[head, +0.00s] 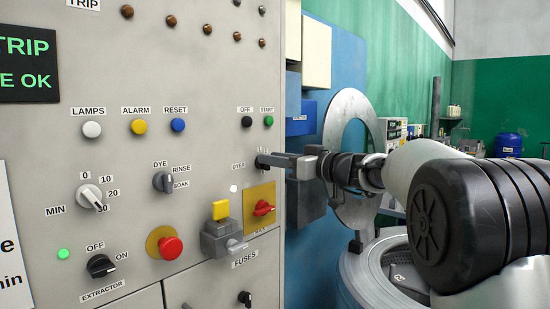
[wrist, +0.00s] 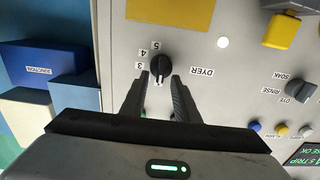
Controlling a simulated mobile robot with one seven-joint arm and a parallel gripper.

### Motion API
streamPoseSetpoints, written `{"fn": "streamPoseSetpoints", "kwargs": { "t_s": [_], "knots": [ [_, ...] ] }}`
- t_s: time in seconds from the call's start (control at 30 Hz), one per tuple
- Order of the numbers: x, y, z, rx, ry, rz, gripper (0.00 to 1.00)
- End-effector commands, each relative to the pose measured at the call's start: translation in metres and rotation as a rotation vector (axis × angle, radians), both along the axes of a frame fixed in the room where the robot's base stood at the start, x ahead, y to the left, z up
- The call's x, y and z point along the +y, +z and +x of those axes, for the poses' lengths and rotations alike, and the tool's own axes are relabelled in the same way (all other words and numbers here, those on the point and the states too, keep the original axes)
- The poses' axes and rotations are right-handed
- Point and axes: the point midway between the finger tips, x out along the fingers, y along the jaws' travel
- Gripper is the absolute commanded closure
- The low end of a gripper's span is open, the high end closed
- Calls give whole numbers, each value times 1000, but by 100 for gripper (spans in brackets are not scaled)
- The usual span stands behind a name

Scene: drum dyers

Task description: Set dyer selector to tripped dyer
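The dyer selector (wrist: 160,66) is a small black round knob on the grey panel, beside the DYER label (wrist: 202,71). The wrist view is upside down; a white mark on the knob faces down there, toward my gripper. The numbers 3, 4 and 5 show around it; other numbers are hidden. My gripper (wrist: 158,78) has one finger on each side of the knob, with visible gaps, so it is open. In the head view my gripper (head: 262,160) is at the panel's right side and hides the knob. The display (head: 28,62) reads TRIP in green.
Below the selector are a red rotary switch (head: 263,208) on a yellow plate and a grey lever switch (head: 225,241) with a yellow block. A dye selector (head: 163,182) is to the left. A blue cabinet (head: 345,60) and a round metal drum (head: 385,270) stand right of the panel.

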Motion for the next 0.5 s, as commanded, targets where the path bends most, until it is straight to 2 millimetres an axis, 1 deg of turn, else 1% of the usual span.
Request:
{"fn": "streamPoseSetpoints", "kwargs": {
  "t_s": [0.2, 0.23, 0.3, 0.4, 0.5],
  "knots": [
    [0, 0, 0, 0, 0, 0, 72],
    [0, 0, 0, 0, 0, 0, 74],
    [0, 0, 0, 0, 0, 0, 85],
    [0, 0, 0, 0, 0, 0, 100],
    [0, 0, 0, 0, 0, 0, 100]
  ]
}}
